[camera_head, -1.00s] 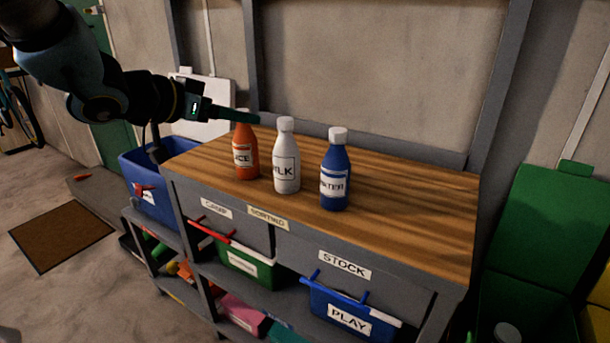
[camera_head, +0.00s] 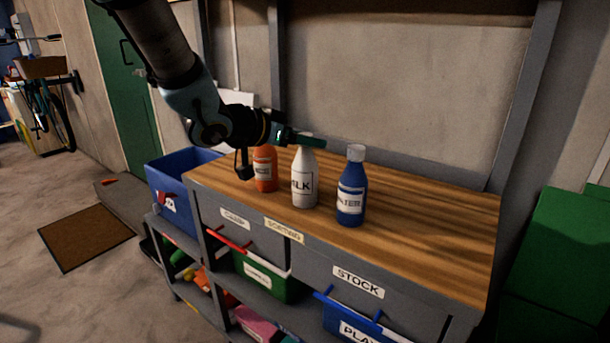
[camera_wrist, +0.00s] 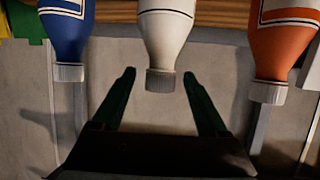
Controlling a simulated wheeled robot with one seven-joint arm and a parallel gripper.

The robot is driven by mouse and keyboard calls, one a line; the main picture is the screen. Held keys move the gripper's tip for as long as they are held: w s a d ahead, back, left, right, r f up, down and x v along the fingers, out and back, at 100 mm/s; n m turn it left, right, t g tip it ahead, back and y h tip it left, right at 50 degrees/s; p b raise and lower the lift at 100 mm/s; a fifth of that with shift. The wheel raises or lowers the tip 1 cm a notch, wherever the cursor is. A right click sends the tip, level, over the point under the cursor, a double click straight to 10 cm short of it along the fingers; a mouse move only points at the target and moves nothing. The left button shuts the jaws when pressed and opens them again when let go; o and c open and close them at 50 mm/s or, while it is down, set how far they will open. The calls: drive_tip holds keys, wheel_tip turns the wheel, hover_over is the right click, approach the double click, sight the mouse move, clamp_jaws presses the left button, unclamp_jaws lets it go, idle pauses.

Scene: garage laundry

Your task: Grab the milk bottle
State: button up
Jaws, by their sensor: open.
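The white milk bottle (camera_head: 304,180) stands upright on the wooden bench top, between an orange bottle (camera_head: 265,170) on its left and a blue water bottle (camera_head: 351,190) on its right. My gripper (camera_head: 312,140) is at the height of the milk bottle's cap in the head view and hides that cap. In the wrist view the picture is upside down. The milk bottle's neck and cap (camera_wrist: 161,78) show between the two open fingers of my gripper (camera_wrist: 158,85), with nothing held.
The orange bottle's cap (camera_wrist: 268,92) and the blue bottle's cap (camera_wrist: 69,73) lie just outside the fingers. The wooden bench top (camera_head: 430,205) is clear to the right. A wall stands behind it. A blue bin (camera_head: 174,190) is at the left end.

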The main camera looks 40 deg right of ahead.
drive_tip(key=shift+d+f, duration=0.1)
drive_tip(key=shift+d, duration=0.2)
drive_tip(key=shift+c, duration=0.4)
clamp_jaws()
idle(0.8)
